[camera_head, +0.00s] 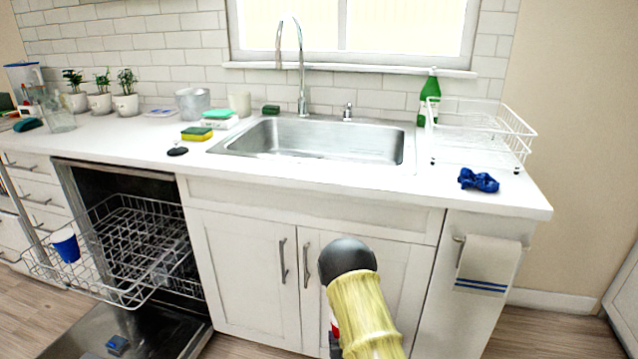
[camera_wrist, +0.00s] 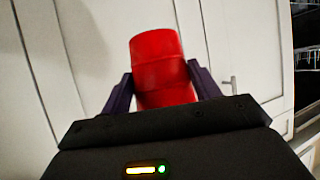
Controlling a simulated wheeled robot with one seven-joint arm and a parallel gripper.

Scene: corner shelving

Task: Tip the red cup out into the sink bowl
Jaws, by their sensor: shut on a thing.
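My gripper (camera_wrist: 163,85) is shut on the red cup (camera_wrist: 158,62), with one dark finger on each side of it in the wrist view. The cup's inside is hidden, so I cannot tell what it holds. In the head view my arm is in front of the white cabinet doors, below the counter, and hides most of the gripper and cup. The sink bowl (camera_head: 315,145) is a steel basin set in the white counter, above and behind my arm. It looks empty.
A tall faucet (camera_head: 301,75) stands behind the sink. A dish rack (camera_head: 480,130), green bottle (camera_head: 429,95) and blue cloth (camera_head: 478,180) are at right. Sponges (camera_head: 197,133) lie left of the sink. The dishwasher is open at left, its rack (camera_head: 130,240) pulled out with a blue cup (camera_head: 66,246).

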